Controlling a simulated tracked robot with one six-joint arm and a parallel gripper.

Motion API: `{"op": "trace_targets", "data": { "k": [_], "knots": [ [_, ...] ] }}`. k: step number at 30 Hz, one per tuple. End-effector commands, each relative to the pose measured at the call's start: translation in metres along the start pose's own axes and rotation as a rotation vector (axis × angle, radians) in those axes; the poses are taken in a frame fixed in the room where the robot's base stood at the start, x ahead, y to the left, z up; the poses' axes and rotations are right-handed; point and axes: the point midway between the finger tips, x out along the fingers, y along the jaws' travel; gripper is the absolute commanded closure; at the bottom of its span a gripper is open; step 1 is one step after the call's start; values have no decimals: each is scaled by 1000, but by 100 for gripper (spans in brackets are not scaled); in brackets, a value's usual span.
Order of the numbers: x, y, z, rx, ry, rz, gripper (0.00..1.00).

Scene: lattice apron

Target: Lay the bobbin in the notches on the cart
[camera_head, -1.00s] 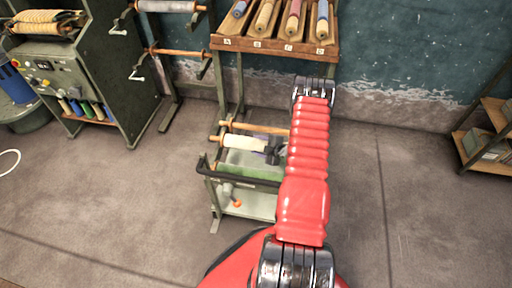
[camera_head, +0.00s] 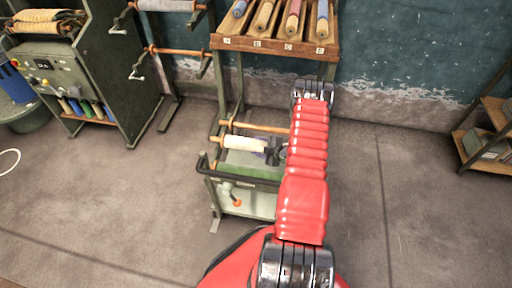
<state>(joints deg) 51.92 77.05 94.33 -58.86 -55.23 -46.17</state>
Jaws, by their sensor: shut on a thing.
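The bobbin (camera_head: 245,143) is wound in white, with a wooden end showing at its left. My gripper (camera_head: 272,152) is shut on it near its right side; my red arm hides its right end. The bobbin lies roughly level across the far part of the green-grey cart (camera_head: 258,204), over or at its top. Whether it touches the notches cannot be told; they are too small to make out. A bare wooden rod (camera_head: 255,128) lies just behind the bobbin, roughly parallel to it.
A dark handle bar (camera_head: 245,178) runs along the cart's near side. A wooden rack (camera_head: 272,48) with several wound bobbins stands behind. A green machine (camera_head: 100,75) is at left, a shelf (camera_head: 487,145) at far right. Floor on both sides is clear.

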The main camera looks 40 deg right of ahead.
Motion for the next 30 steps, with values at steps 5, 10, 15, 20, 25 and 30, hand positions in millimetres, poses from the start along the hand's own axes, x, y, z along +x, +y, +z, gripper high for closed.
{"op": "trace_targets", "data": {
  "k": [5,10,15,20,25,30],
  "knots": [
    [2,-2,2,-1,1,2,88],
    [4,-4,3,-1,1,2,88],
    [5,-7,5,-1,1,2,88],
    [7,-9,6,-1,1,2,88],
    [8,-10,7,-1,1,2,88],
    [7,-9,7,-1,1,2,88]
  ]
}}
